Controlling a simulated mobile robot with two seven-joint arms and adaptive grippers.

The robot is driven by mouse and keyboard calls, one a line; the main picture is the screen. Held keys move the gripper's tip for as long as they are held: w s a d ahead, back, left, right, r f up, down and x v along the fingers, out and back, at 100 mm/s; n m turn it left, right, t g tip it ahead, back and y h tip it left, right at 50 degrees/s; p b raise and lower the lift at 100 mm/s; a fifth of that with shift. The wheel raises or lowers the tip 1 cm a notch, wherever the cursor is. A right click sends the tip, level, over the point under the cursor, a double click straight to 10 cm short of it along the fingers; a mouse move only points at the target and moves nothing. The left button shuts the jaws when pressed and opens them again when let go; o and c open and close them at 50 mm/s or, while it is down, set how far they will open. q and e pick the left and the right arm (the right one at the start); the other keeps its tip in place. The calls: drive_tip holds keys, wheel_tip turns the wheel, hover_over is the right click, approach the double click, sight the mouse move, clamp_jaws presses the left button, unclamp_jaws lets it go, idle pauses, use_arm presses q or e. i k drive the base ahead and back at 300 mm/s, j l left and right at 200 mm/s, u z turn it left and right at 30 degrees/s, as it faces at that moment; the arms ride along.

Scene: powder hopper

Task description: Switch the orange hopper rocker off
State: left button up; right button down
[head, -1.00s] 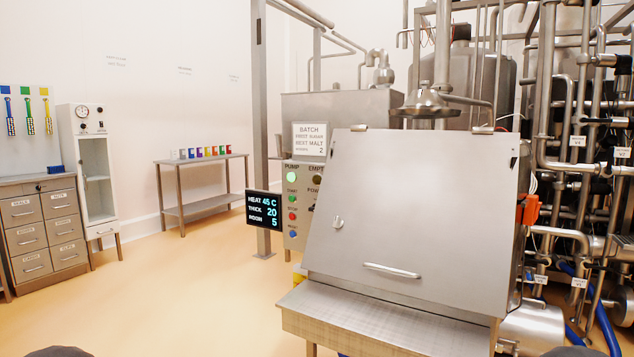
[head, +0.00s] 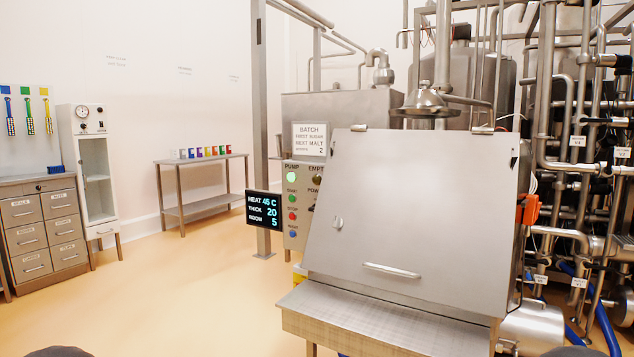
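The orange hopper rocker (head: 529,209) sits on the right side of the steel hopper (head: 415,215), near the lid's right edge. It is seen partly from the side, and I cannot tell which way it is set. The hopper's sloping lid is closed, with a bar handle (head: 391,271) low on it and a small latch at its left. Neither of my grippers is in view. Only dark rounded shapes show at the bottom edge, and they look like parts of me.
A steel shelf (head: 380,318) juts out in front of the hopper. A control panel (head: 297,205) and a display (head: 263,211) reading HEAT 45 C stand left of it. Dense pipes (head: 547,120) crowd the right side. The floor (head: 190,290) at left is clear.

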sight(538, 211)
drive_tip(key=z, duration=1.2)
drive_tip(key=i+l+z, duration=0.1)
drive_tip(key=i+l, duration=0.4)
drive_tip(key=i, duration=0.1)
